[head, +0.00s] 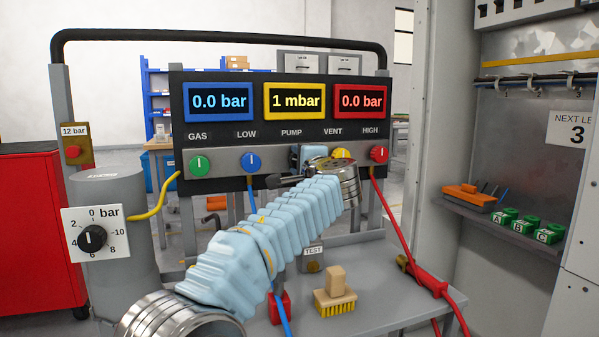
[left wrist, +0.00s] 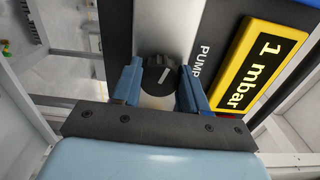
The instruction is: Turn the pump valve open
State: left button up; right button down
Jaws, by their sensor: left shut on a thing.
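The pump valve is a black round knob (left wrist: 158,72) with a white mark, on the grey strip beside the word PUMP in the left wrist view. The mark runs aslant in that picture. My left gripper (left wrist: 160,86) has its blue fingers on either side of the knob and is shut on it. In the head view my left gripper (head: 308,158) is at the panel (head: 230,135) below the PUMP label, and it and the wrist hide the knob. The yellow pump display (head: 294,101) reads 1 mbar. My right gripper is not in view.
On the same panel are the green gas knob (head: 200,165), blue low knob (head: 250,162), partly hidden yellow vent knob (head: 342,154) and red high knob (head: 379,154). A brush (head: 335,295) and a red hose (head: 400,235) are below. A grey cylinder (head: 108,190) stands left.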

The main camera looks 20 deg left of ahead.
pick_arm(q)
jog(key=shift+f+n+b, duration=0.15)
jog(key=shift+n+b, duration=0.7)
jog(key=shift+n, duration=0.75)
jog(key=o, duration=1.1)
jog(key=shift+c, duration=0.2)
jog(key=b+v, duration=0.3)
jog(key=v, duration=1)
jog(key=shift+s+d, duration=0.25)
jog(key=shift+s, duration=0.05)
